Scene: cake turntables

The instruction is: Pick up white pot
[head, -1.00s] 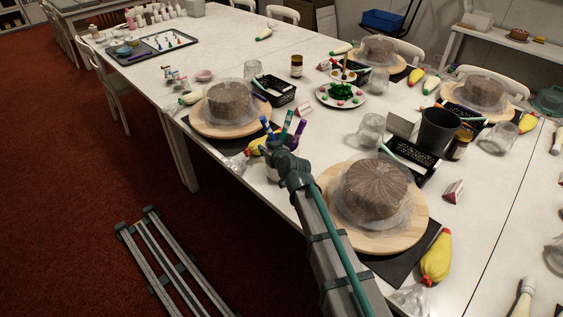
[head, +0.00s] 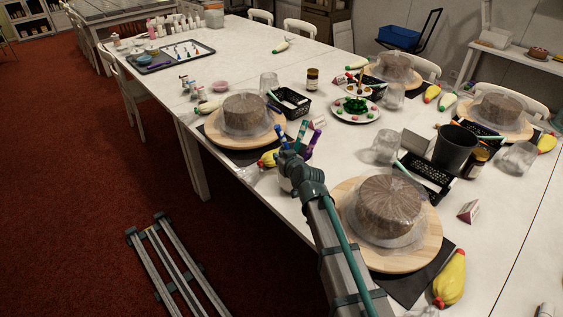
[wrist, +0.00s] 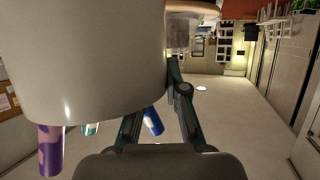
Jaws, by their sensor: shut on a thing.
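The white pot (head: 284,184) is near the table's front edge, left of the nearest cake, mostly hidden behind my arm. Purple, blue and teal pens (head: 303,133) stick out of it. In the head view my gripper (head: 287,158) is at the pot, its fingers hard to make out. In the wrist view, where the room appears upside down, the pot's pale wall (wrist: 85,60) fills the upper left. My gripper's fingers (wrist: 160,122) are shut on the pot near its rim, among the pens. I cannot tell whether the pot's base touches the table.
A wrapped cake on a wooden turntable (head: 430,240) stands close right of my arm; another turntable (head: 218,137) is behind left. A yellow piping bag (head: 268,158) lies beside the pot. A black basket (head: 425,178) and dark cup (head: 455,147) stand farther right.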

